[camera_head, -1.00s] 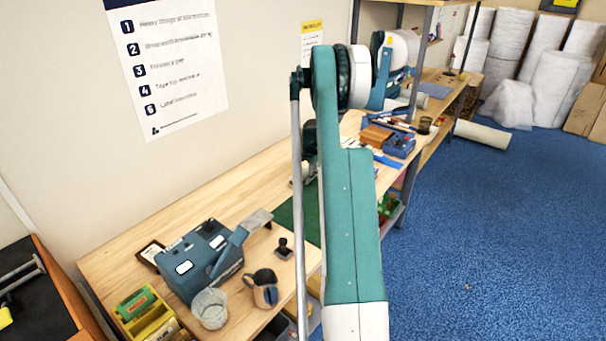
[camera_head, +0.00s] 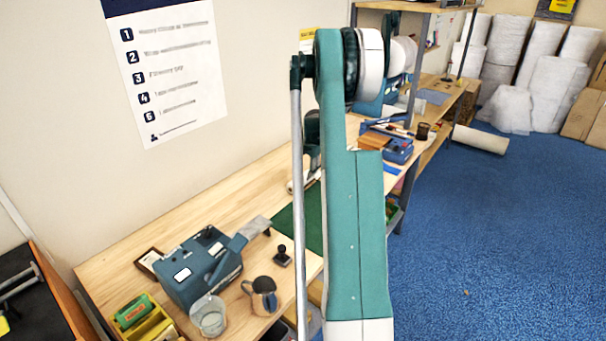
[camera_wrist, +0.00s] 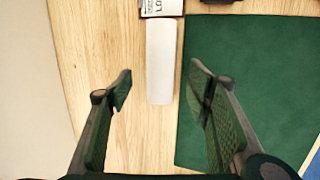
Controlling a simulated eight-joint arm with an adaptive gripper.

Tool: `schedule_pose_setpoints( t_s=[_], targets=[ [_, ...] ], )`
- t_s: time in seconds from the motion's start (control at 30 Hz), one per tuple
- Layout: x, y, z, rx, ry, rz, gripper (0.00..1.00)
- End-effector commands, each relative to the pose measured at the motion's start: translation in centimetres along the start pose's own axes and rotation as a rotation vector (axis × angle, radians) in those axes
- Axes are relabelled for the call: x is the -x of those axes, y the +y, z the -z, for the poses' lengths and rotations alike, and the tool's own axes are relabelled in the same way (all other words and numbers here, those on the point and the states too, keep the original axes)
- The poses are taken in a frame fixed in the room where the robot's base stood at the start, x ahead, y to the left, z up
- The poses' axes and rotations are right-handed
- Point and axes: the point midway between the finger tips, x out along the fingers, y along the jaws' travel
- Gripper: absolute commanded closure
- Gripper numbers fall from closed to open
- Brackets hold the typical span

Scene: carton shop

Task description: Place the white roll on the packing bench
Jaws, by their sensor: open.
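The white roll (camera_wrist: 161,62) shows in the wrist view as a long pale cylinder on the bare wood of the packing bench (camera_wrist: 85,30), just left of the green mat (camera_wrist: 255,80). My gripper (camera_wrist: 160,88) is open, with one finger on each side of the roll's near end and clear gaps on both sides. The fingers do not touch the roll, and their height above the wood is hard to tell.
A label card (camera_wrist: 162,6) lies at the roll's far end. On the bench's near part are a blue-grey machine (camera_head: 200,268), a glass jar (camera_head: 208,315), a metal jug (camera_head: 262,294) and a black stamp (camera_head: 282,256). Open blue floor (camera_head: 500,240) lies to the right.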

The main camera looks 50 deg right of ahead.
Motion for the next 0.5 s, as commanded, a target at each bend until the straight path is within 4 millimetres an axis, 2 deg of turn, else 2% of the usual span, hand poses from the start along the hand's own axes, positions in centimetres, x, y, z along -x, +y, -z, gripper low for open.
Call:
schedule_pose_setpoints(
  t_s=[0.2, 0.5],
  targets=[
    [2.4, 0.0, 0.0, 0.0, 0.0, 0.0, 0.5],
    [3.6, 0.0, 0.0, 0.0, 0.0, 0.0, 0.5]
  ],
)
